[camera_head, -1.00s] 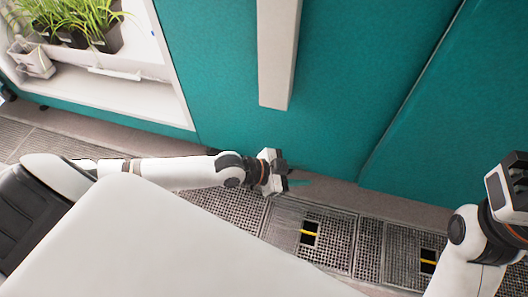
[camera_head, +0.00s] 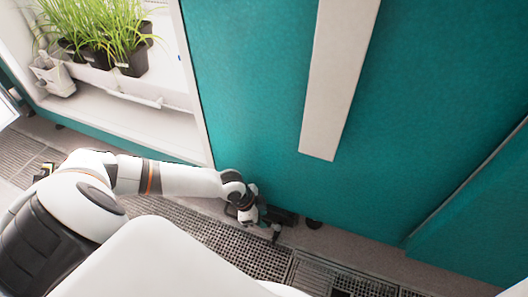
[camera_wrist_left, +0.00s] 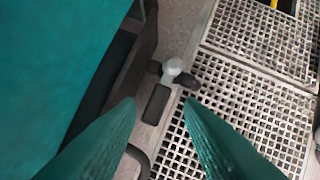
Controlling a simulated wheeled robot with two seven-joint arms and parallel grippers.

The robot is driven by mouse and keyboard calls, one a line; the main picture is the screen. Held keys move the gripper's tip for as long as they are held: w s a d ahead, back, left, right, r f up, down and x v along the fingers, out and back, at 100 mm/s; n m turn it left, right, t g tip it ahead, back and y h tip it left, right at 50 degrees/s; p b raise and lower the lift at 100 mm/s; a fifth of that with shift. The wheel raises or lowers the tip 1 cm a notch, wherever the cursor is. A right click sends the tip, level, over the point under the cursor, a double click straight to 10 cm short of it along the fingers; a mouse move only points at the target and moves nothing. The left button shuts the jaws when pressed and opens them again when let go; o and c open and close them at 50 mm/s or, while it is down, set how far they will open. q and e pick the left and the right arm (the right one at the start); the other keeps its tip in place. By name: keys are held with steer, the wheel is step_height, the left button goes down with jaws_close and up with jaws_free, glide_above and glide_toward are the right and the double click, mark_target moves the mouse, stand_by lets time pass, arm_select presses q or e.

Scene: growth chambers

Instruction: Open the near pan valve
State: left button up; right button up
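In the left wrist view a valve (camera_wrist_left: 173,67) has a pale round hub with short dark stubs and a longer black lever (camera_wrist_left: 156,104). It sits low on the pale floor strip beside the teal chamber, next to the grating. My left gripper (camera_wrist_left: 160,104) is open, its two teal fingers apart on either side of the lever's lower end in the picture; I see no contact. In the head view my left gripper (camera_head: 268,215) is low by the chamber base; its fingers are hard to make out and the valve is not clear there. My right gripper is out of view.
The teal chamber front (camera_head: 250,100) with a pale vertical bar (camera_head: 338,80) rises close behind my left gripper. Metal floor grating (camera_head: 240,248) lies in front. Potted grass (camera_head: 95,45) stands in an open bay at upper left. A dark curved part (camera_wrist_left: 139,158) shows near the fingers.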

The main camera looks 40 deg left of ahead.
mark_target(270, 225)
arm_select(q)
steer(key=shift+b+x, duration=0.7)
steer(key=shift+x, duration=0.65)
steer(key=shift+c, duration=0.3)
